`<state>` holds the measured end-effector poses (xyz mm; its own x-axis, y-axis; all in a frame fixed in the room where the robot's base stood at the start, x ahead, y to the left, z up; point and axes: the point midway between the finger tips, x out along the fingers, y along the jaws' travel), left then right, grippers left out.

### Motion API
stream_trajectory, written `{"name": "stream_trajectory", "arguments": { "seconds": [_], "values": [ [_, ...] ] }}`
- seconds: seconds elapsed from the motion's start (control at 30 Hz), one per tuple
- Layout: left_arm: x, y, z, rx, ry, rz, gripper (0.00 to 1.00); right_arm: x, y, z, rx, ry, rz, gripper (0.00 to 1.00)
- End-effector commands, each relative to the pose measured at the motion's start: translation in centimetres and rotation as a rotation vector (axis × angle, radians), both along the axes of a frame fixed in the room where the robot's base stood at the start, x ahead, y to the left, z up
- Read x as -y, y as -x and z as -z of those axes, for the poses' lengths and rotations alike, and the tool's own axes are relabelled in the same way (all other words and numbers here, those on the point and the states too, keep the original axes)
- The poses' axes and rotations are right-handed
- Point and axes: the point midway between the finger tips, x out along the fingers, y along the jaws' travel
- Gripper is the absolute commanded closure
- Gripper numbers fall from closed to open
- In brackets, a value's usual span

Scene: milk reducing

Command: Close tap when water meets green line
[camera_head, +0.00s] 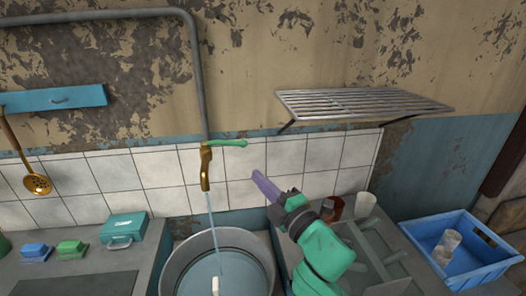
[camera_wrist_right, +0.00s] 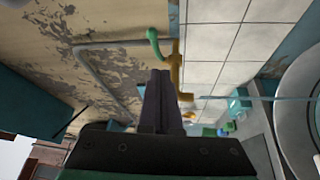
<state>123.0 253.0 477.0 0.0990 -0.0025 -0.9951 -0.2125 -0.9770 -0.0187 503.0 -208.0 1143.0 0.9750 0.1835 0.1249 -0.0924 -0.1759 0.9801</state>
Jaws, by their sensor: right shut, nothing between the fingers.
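The brass tap (camera_head: 205,168) on the tiled wall has a green lever handle (camera_head: 230,143) pointing right. A thin stream of water (camera_head: 212,228) runs from it into a large round metal pot (camera_head: 175,279). Water (camera_head: 235,268) stands in the pot; I cannot make out a green line. My right gripper (camera_head: 258,178), with purple fingers, is shut and empty, to the right of the tap and below the handle, apart from both. In the right wrist view the fingers (camera_wrist_right: 160,76) point toward the tap (camera_wrist_right: 176,75) and its handle (camera_wrist_right: 152,45). My left gripper is out of view.
A wire shelf (camera_head: 360,103) juts from the wall above right. A blue crate (camera_head: 488,262) with cups stands at the right. A teal box (camera_head: 124,230) sits on the left counter. A pipe (camera_head: 196,75) runs down the wall to the tap.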

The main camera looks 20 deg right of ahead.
Motion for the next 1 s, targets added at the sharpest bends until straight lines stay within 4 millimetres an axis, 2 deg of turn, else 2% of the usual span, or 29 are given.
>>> {"name": "stream_trajectory", "arguments": {
  "seconds": [0.03,0.1,0.23,0.43,0.67,0.7,0.83,1.0],
  "values": [
    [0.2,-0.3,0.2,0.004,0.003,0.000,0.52,-1.5,0.7,0.3,0.032,0.141,-0.014,1.00],
    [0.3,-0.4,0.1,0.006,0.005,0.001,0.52,-2.5,1.2,0.3,0.062,0.256,-0.019,1.00],
    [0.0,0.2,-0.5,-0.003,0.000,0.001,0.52,-2.8,0.3,-0.2,0.073,0.285,-0.015,1.00],
    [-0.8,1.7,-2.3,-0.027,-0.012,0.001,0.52,-3.7,-3.5,-1.1,0.074,0.279,-0.014,1.00],
    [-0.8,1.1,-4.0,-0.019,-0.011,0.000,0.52,-4.9,-8.4,-1.7,0.071,0.276,-0.014,1.00],
    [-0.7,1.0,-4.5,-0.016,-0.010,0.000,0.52,-4.5,-9.1,-1.9,0.071,0.280,-0.013,1.00],
    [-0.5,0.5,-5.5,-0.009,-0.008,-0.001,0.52,-3.3,-10.8,-2.1,0.069,0.280,-0.013,1.00],
    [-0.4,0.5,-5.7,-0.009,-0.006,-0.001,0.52,-2.8,-11.7,-1.9,0.070,0.278,-0.014,1.00]
  ]
}}
